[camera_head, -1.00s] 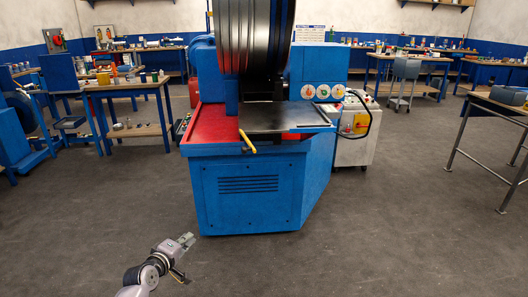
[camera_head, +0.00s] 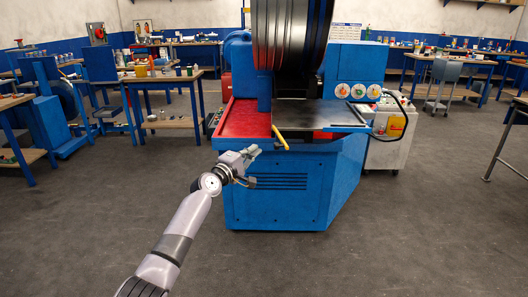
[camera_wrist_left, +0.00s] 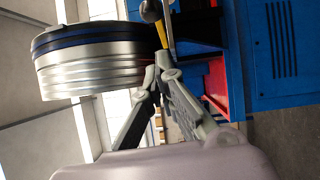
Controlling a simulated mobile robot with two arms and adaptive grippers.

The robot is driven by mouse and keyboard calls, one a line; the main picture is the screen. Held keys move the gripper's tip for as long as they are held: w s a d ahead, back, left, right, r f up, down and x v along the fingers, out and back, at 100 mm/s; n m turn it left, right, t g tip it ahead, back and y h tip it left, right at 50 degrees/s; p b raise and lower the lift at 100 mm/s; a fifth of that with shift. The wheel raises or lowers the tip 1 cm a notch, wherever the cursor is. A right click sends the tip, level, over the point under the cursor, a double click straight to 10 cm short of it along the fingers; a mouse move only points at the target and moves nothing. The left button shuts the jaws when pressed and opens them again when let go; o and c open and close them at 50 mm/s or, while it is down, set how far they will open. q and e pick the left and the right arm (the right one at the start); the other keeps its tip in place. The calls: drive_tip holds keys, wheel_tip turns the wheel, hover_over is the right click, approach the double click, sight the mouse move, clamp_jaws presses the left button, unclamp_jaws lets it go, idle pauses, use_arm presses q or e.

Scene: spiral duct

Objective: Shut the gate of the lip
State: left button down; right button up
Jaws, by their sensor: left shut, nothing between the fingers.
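The blue duct machine (camera_head: 275,190) stands in the middle of the head view with a red tray (camera_head: 243,118) on top. A flat dark metal plate (camera_head: 318,115) adjoins the tray. A yellow handle (camera_head: 280,138) sticks out at the plate's front left edge; I cannot tell from here how the gate of the lip stands. My left gripper (camera_head: 254,152) is shut and empty, in front of the machine, a little left of and below the yellow handle. In the wrist view the shut fingertips (camera_wrist_left: 163,60) overlap the picture of the yellow handle (camera_wrist_left: 161,33); I see no clear contact.
A large ribbed metal duct (camera_head: 288,40) rises above the plate. Three dials (camera_head: 358,91) and a pale control box (camera_head: 392,135) with a red-and-yellow switch are at the right. Workbenches (camera_head: 165,82) line the back and left. The floor in front is clear.

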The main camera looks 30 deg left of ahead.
use_arm(q)
drive_tip(key=shift+w+d+r+p, duration=0.1)
drive_tip(key=shift+w+d+p, duration=0.55)
drive_tip(key=shift+w+d, duration=0.75)
drive_tip(key=shift+s+d, duration=0.1)
drive_tip(key=shift+d, duration=0.05)
